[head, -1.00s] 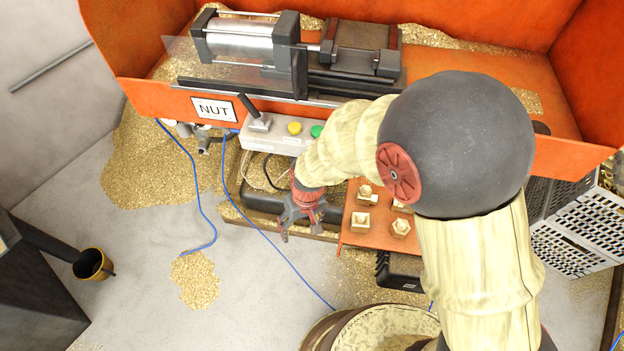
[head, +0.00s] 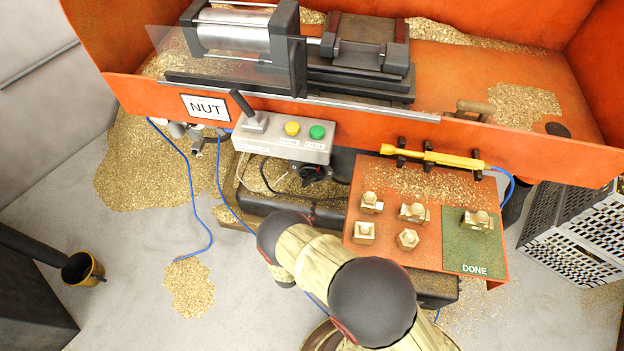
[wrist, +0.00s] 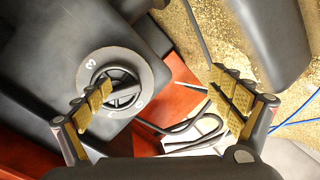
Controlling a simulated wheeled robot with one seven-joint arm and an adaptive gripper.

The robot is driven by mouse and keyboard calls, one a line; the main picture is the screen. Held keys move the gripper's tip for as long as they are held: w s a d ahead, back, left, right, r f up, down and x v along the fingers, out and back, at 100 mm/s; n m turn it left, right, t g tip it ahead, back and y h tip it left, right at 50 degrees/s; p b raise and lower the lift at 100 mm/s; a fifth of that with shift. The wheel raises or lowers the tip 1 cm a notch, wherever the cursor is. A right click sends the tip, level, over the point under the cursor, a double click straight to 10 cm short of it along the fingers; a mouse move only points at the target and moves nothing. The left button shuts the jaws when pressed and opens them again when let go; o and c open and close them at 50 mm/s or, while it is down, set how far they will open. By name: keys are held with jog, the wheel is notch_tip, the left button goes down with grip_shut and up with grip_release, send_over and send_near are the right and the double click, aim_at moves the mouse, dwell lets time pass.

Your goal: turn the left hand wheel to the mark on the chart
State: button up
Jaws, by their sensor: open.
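In the wrist view a round black knob with a crossbar (wrist: 122,92) sits on a grey numbered ring (wrist: 98,62) on a dark housing. A "3" is legible on the ring. My gripper (wrist: 165,102) is open, its padded fingers spread wide. The left finger overlaps the knob in the picture; I cannot tell whether it touches. The right finger is off to the knob's right. In the head view my gripper is hidden. A small dark part (head: 318,173) hangs under the control box there; I cannot tell whether it is the same knob.
The control box (head: 262,150) has a lever, a yellow button (head: 292,129) and a green button (head: 317,132). An orange shelf (head: 372,252) holds brass parts and a green "DONE" pad (head: 474,262). Blue hoses (head: 187,165) hang nearby.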

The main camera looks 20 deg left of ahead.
aim_at(308, 183)
notch_tip(308, 183, up, 8)
jog(key=w+f+n+t, duration=0.1)
jog(key=w+t, duration=0.1)
jog(key=t, duration=0.1)
jog(key=shift+h, duration=0.3)
jog(key=shift+w+r+b, duration=0.15)
jog(key=shift+w+b, duration=0.55)
jog(key=shift+w, duration=1.2)
jog(key=shift+w+r+b, duration=0.15)
jog(key=shift+w+b, duration=0.5)
jog(key=shift+w, duration=1.2)
jog(key=shift+c, duration=1.2)
jog(key=c, duration=0.9)
